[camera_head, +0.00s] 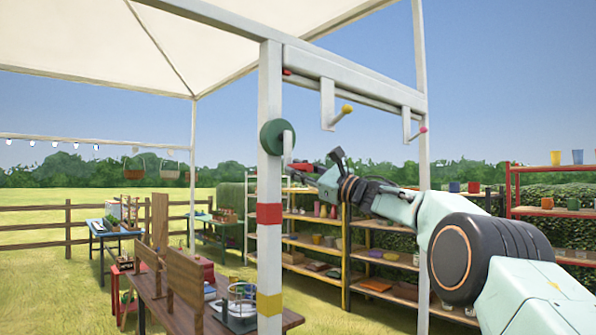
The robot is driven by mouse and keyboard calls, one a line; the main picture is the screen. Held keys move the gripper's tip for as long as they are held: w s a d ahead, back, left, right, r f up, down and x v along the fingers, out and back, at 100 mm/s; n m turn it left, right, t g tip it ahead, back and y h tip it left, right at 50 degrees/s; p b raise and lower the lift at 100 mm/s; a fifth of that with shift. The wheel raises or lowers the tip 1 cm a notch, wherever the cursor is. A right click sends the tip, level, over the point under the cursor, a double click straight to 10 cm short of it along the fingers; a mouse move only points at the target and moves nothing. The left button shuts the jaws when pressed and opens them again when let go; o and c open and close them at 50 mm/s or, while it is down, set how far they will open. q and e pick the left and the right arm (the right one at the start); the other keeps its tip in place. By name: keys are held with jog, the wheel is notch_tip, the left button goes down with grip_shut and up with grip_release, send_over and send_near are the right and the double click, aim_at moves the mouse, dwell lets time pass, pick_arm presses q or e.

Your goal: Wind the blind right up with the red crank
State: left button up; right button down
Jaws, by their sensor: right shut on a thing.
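The crank shows on the white post, with a dark green round hub (273,137) and a short pale crank arm (287,143) pointing down. My right gripper (297,168) comes in from the right and is shut at the lower end of the crank arm, on the crank's handle. The dark fingers hide most of the handle, with only a little red showing there. No hanging blind cloth can be made out; a slim rail (350,92) runs under the white top beam. My left gripper is not in view.
The white post (270,250) has a red and a yellow band. Two pale hooks with yellow (347,109) and pink (423,130) tips hang from the beam. Behind stand shelves of pots (318,239) and a brown wooden table (170,308) with a wire basket.

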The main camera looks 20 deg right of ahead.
aim_at(312, 171)
jog(key=shift+s+d+r, duration=0.1)
jog(key=shift+r, duration=0.45)
jog(key=c, duration=1.4)
grip_release()
jog(key=shift+o, duration=1.2)
jog(key=shift+s+f, duration=0.15)
jog(key=shift+f, duration=0.2)
jog(key=shift+s+d+f, duration=0.1)
jog(key=shift+d, duration=0.05)
jog(key=shift+v, duration=1.1)
jog(key=v, duration=0.9)
